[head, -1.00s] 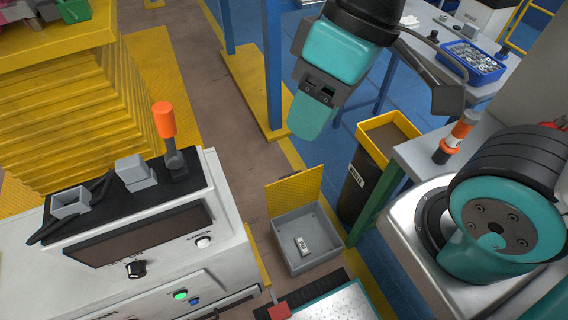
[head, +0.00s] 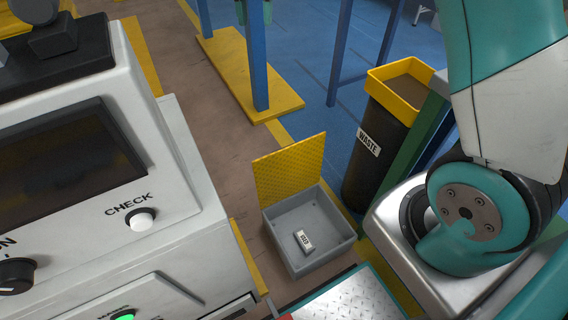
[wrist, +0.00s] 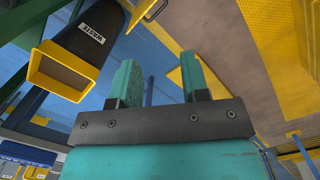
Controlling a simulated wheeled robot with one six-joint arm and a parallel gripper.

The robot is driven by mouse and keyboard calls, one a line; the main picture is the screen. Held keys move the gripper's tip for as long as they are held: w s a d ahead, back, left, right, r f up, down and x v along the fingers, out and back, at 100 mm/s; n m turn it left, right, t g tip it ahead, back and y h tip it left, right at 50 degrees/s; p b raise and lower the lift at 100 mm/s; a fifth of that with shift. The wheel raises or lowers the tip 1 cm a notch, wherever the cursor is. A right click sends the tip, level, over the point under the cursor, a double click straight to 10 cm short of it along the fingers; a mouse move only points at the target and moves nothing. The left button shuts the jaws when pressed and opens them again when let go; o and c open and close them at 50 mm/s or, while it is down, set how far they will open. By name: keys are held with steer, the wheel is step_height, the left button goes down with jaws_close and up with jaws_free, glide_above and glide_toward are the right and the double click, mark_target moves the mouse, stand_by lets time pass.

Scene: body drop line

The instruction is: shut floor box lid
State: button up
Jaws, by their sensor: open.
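The floor box (head: 308,232) is a grey open-topped bin on the brown floor in the head view. Its yellow textured lid (head: 290,171) stands up open along the far side. A small white labelled block (head: 304,241) lies inside on the box floor. My gripper (wrist: 157,62) shows in the wrist view with two teal fingers spread apart and nothing between them. In the head view, small teal tips at the top edge look like its fingers, apart from the lid. A yellow textured panel (wrist: 280,28) fills the wrist view's upper right; I cannot tell if it is the lid.
A black waste bin (head: 376,150) with a yellow rim stands right of the box. A white control console (head: 150,225) is close on the left. A blue post on a yellow base (head: 235,75) stands behind. A metal tread plate (head: 355,300) lies in front of the box.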

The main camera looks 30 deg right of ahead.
steer(key=w+d+f+m+g+b, duration=0.1)
steer(key=w+d+f+m+b, duration=0.3)
steer(key=f+b, duration=0.55)
steer(key=w+d+f+m+b, duration=0.3)
steer(key=f+m+b, duration=0.1)
steer(key=f, duration=1)
steer(key=w+d+f+m+g+b, duration=0.1)
steer(key=w+d+f+m+b, duration=0.4)
steer(key=f, duration=0.7)
steer(key=shift+n, duration=0.8)
steer(key=b+x, duration=0.2)
steer(key=x, duration=0.3)
steer(key=b+x, duration=0.3)
steer(key=x, duration=0.3)
steer(key=a+b+x, duration=0.1)
steer(key=b+x, duration=0.2)
steer(key=x, duration=0.3)
steer(key=shift+s, duration=0.45)
jaws_close()
